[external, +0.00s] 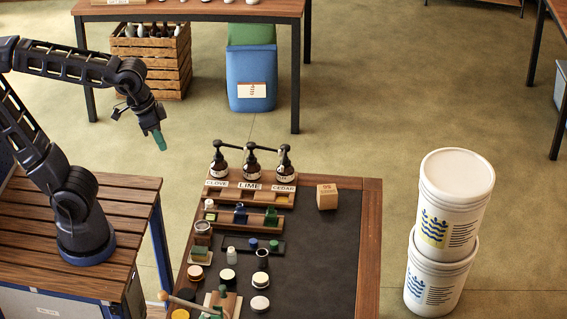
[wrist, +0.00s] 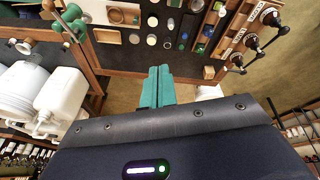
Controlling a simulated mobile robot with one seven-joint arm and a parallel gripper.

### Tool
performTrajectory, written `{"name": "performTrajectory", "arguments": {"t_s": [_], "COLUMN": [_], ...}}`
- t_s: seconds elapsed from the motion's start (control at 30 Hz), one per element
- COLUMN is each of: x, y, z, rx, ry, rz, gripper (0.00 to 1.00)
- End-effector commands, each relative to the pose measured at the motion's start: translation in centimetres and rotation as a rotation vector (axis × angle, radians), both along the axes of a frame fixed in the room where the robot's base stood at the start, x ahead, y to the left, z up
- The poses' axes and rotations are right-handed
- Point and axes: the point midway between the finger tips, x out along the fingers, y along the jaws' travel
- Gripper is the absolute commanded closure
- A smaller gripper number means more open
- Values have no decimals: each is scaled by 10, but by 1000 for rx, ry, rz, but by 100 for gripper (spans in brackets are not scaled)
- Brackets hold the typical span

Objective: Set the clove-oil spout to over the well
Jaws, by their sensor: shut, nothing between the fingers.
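The clove-oil pump bottle (external: 218,163), dark with a black pump head, stands at the left of a row of three in the external view, behind its CLOVE label. Its thin spout seems to reach right, toward the LIME bottle (external: 251,164), rather than forward over the wooden rack (external: 233,195) in front. Wells show there as small recesses, too small to make out well. The clove bottle is at the upper right in the wrist view (wrist: 271,17). My gripper (external: 159,139) is shut and empty, in the air left of the bottles; its teal fingers (wrist: 157,86) touch each other.
White buckets (external: 455,195) stand right of the table.

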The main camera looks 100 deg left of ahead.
Motion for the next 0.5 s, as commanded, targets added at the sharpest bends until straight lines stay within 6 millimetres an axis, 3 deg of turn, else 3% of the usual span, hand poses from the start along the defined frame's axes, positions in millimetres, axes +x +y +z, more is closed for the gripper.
{"name": "performTrajectory", "arguments": {"t_s": [0.5], "x": [79], "y": [83], "z": [4], "rx": [-146], "ry": [149], "rz": [576], "gripper": [100]}}
